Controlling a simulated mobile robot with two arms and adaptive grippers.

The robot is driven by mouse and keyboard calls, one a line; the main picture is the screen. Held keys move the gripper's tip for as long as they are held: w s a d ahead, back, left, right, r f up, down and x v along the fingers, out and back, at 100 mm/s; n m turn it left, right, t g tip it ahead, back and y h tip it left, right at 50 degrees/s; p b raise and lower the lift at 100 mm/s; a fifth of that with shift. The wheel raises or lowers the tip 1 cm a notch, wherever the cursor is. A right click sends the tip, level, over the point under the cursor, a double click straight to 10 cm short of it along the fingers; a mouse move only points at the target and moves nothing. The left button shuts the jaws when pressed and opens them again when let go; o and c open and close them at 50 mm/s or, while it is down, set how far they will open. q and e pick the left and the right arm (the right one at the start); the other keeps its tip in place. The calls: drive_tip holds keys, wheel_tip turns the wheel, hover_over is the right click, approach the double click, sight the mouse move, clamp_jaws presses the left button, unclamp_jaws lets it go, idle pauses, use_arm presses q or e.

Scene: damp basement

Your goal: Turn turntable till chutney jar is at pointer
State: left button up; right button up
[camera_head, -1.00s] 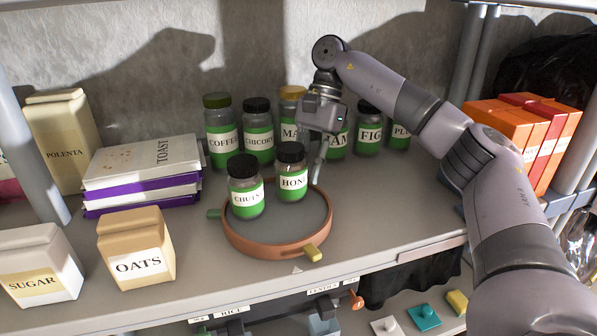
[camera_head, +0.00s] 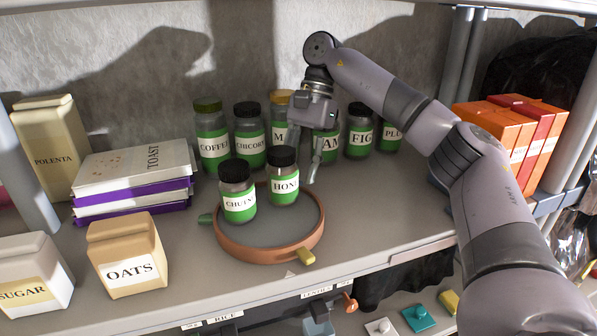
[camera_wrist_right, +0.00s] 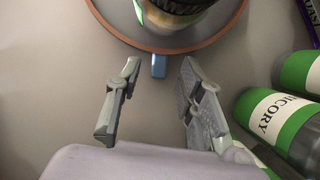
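The orange-rimmed turntable (camera_head: 237,252) sits on the shelf. The chutney jar (camera_head: 237,204), black-lidded with a green label, stands on its left part. A honey jar (camera_head: 284,187) stands behind it to the right. A small pale triangular pointer (camera_head: 291,274) lies at the turntable's front. A green knob (camera_head: 206,219) sticks out at the left of the rim and a yellow knob (camera_head: 306,257) at the front right. My right gripper (camera_head: 313,178) is behind the turntable. In the wrist view it is open, its fingertips either side of a blue knob (camera_wrist_right: 158,66). My left gripper is not in view.
Several jars, including coffee (camera_head: 213,145) and fig (camera_head: 360,135), stand close behind the gripper. Orange boxes (camera_head: 495,125) are at right. The shelf right of the turntable is clear.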

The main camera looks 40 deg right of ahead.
drive_tip(key=v, duration=0.6)
drive_tip(key=shift+w+r, duration=0.1)
drive_tip(key=shift+r, duration=0.05)
drive_tip(key=shift+c, duration=0.5)
